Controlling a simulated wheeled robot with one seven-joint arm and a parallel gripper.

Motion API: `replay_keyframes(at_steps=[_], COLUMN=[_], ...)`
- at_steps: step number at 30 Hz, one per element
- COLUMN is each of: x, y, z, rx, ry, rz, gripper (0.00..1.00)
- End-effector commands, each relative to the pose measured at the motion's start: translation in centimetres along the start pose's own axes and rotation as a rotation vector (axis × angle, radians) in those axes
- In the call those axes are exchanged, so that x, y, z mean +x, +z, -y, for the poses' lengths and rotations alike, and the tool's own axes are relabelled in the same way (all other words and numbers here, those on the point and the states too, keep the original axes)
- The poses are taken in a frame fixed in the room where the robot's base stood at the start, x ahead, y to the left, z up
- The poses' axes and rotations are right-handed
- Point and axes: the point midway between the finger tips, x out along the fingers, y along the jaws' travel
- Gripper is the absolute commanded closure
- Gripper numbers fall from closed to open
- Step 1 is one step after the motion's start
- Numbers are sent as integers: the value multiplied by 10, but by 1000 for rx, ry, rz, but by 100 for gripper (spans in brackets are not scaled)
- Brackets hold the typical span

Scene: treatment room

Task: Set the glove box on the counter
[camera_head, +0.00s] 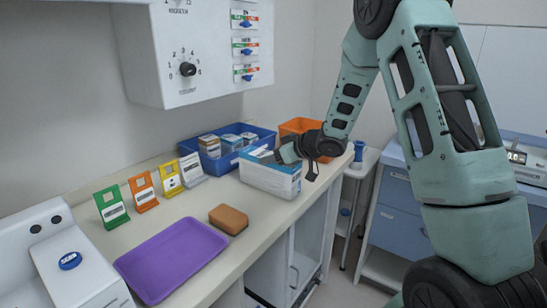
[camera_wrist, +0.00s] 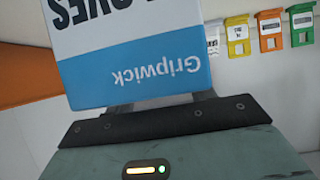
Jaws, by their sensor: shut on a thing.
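The glove box (camera_head: 270,178) is white and blue, and it is at the counter's right part in the head view, in front of the blue bin. In the wrist view the glove box (camera_wrist: 135,50) fills the upper middle, its "Gripwick" and "GLOVES" print upside down. My gripper (camera_head: 290,155) is shut on the glove box from its right side; the fingers are mostly hidden. The counter (camera_head: 252,225) is a long beige top. The box's underside is close to the counter; I cannot tell whether it touches.
Behind the box stand a blue bin (camera_head: 238,160) with small boxes and an orange bin (camera_head: 300,126). A brown sponge (camera_head: 229,219) and a purple tray (camera_head: 172,258) lie nearer. Coloured sign cards (camera_head: 145,192) line the wall. A wall cabinet (camera_head: 195,50) hangs above.

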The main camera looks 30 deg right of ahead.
Motion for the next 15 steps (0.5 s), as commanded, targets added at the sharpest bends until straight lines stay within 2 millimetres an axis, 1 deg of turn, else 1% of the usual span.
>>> replay_keyframes(at_steps=[6,7,8,9,15], x=[1,1,0,0,0], y=[1,1,1,1,1], z=[0,0,0,0,0], rx=[0,0,0,0,0], ry=[0,0,0,0,0], rz=[-1,0,0,0,0], gripper=[96,40,32,24,24])
